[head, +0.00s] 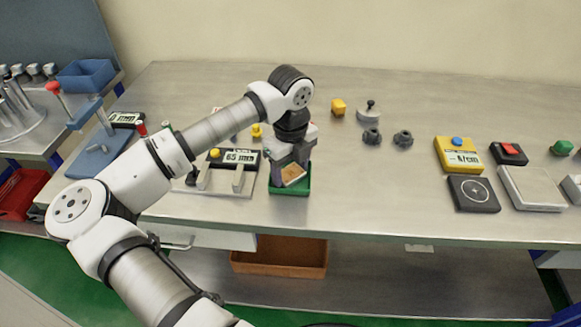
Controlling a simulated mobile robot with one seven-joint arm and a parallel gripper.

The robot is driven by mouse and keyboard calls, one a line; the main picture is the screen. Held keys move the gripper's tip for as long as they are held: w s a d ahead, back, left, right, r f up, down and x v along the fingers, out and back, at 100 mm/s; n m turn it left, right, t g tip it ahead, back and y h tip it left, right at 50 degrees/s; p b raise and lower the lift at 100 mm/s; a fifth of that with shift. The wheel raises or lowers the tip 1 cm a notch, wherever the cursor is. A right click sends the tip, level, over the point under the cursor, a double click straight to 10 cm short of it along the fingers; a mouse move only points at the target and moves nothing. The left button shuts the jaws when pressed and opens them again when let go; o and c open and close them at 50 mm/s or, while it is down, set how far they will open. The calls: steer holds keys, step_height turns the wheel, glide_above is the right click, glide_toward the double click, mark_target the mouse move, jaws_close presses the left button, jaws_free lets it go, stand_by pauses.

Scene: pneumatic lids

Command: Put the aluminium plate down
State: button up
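My gripper (290,172) points down at a small green tray (290,191) near the front edge of the steel bench. Its fingers are apart. A small flat tan piece (292,174) shows between them, at or just above the tray's opening. I cannot tell whether the fingers grip this piece or whether it lies in the tray. I cannot make out the aluminium plate for certain; the gripper and arm hide part of this area.
A gauge with a "65" display (235,157) stands left of the tray. Dark knobs (403,139), a yellow block (338,107) and a yellow meter (458,154) lie to the right. The bench (360,195) right of the tray is clear. An orange bin (280,262) sits below.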

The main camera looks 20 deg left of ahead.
mark_target(291, 173)
steer(key=shift+o, duration=0.4)
steer(key=shift+r, duration=0.1)
steer(key=shift+r+p, duration=0.2)
steer(key=shift+p, duration=0.2)
step_height(291, 173, up, 12)
steer(key=b, duration=0.3)
steer(key=shift+b, duration=0.35)
steer(key=shift+f, duration=0.15)
